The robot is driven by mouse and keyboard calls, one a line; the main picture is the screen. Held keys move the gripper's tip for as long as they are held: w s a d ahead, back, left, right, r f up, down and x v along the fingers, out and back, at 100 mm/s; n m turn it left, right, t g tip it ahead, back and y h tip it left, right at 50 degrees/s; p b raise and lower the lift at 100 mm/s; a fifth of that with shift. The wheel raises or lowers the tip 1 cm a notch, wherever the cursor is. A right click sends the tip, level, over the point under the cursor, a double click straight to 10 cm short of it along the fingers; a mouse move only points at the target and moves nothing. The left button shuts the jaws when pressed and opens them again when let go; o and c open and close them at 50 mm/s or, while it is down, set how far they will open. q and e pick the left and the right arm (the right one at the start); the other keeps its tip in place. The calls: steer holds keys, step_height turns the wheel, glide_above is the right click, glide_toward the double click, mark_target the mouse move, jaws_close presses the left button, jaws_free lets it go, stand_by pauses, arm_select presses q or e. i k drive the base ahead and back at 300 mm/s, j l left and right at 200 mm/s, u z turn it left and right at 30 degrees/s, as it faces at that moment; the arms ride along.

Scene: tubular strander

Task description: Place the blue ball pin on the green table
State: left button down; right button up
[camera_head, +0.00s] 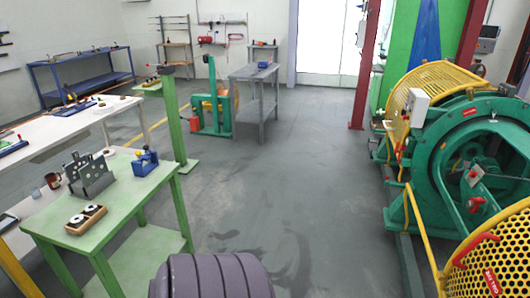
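The green table (137,187) stands at the left front, with a lower shelf. On it are a grey metal bracket-like piece (90,178), a small blue device (146,161) and a wooden block with dark and white round parts (86,219). I cannot clearly make out a blue ball pin anywhere; small items on the tables are too small to tell. Neither of my grippers shows in the head view, so I cannot see what they hold.
A white table (50,135) with small items stands behind the green table. A green post (173,120), a grey table (252,73) and a blue workbench (72,62) stand farther back. The large green and yellow machine (440,185) fills the right. The floor between is clear.

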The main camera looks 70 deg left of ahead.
mark_target(129, 200)
steer(key=u, duration=2.55)
steer(key=i+j+u, duration=0.3)
steer(key=i, duration=0.75)
steer(key=i+u, duration=0.3)
steer(key=i, duration=0.75)
